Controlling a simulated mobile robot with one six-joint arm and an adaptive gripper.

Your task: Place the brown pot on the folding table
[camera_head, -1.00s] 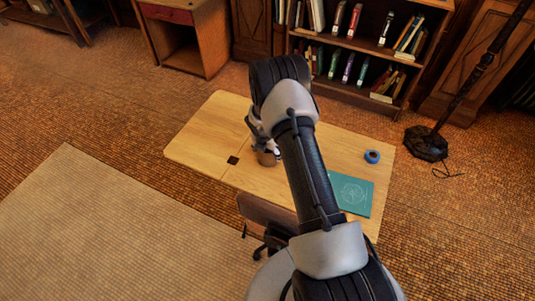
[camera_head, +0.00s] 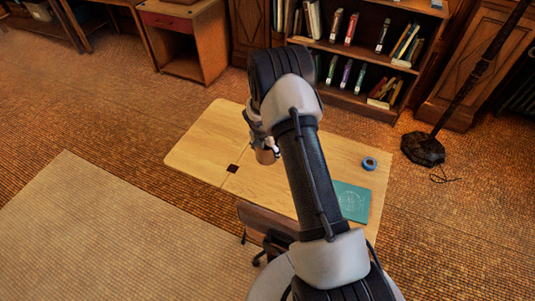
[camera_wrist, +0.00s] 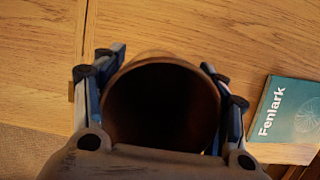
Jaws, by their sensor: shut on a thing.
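The brown pot (camera_wrist: 160,100) is between the fingers of my gripper (camera_wrist: 160,90) in the wrist view, its dark round opening facing the camera. A finger presses on each side of it. In the head view the pot (camera_head: 266,156) shows small below my gripper (camera_head: 262,145), partly hidden by my arm. The folding table (camera_head: 208,150) is a light wood top beneath them; its wood (camera_wrist: 200,30) fills most of the wrist view. I cannot tell whether the pot touches the tabletop or hangs just above it.
A teal book (camera_head: 351,201) marked "Fenlark" (camera_wrist: 285,112) and a blue tape roll (camera_head: 370,163) lie on the table's right part. A small dark square (camera_head: 232,169) lies left of the pot. A chair (camera_head: 265,220) stands at the near edge. A bookcase (camera_head: 395,55) is behind.

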